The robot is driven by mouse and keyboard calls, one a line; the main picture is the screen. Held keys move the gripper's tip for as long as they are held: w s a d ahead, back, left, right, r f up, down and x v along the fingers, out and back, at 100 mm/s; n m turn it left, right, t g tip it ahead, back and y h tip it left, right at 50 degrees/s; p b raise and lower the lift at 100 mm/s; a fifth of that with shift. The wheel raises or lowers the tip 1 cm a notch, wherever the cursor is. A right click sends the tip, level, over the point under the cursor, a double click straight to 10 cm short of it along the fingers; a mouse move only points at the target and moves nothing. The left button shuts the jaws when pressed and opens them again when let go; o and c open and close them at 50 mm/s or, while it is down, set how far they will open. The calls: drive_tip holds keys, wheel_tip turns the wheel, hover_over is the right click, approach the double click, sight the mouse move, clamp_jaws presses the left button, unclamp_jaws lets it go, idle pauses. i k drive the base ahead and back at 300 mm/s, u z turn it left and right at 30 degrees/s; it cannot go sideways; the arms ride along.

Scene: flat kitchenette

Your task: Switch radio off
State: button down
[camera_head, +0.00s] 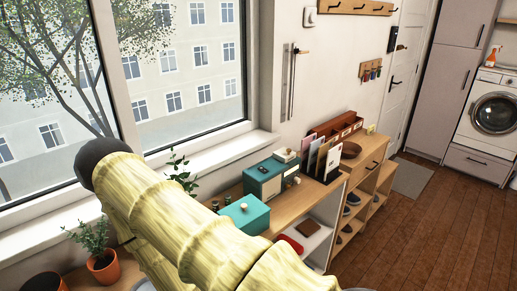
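A teal box-shaped thing with a pale front (270,179), which looks like the radio, stands on the wooden sideboard (226,190) below the window's right end. A small dark item lies on its top, and pale round parts show at its right side. Its controls are too small to read, and I cannot tell whether it is on or off. My arm (190,225), pale yellow and ribbed with a dark round end, crosses the lower left foreground. My gripper is not in view.
A teal lidded box (245,214) stands nearer, left of the radio. Upright files (322,156), a brown bowl (350,149) and a wooden organizer (335,128) stand to the right. Potted plants (103,266) are at the left. Bare wooden floor (420,235) lies to the right.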

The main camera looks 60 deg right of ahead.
sight(262, 169)
drive_tip(key=k, duration=0.8)
drive_tip(key=z, duration=1.05)
drive_tip(key=i, duration=0.5)
drive_tip(key=z, duration=0.05)
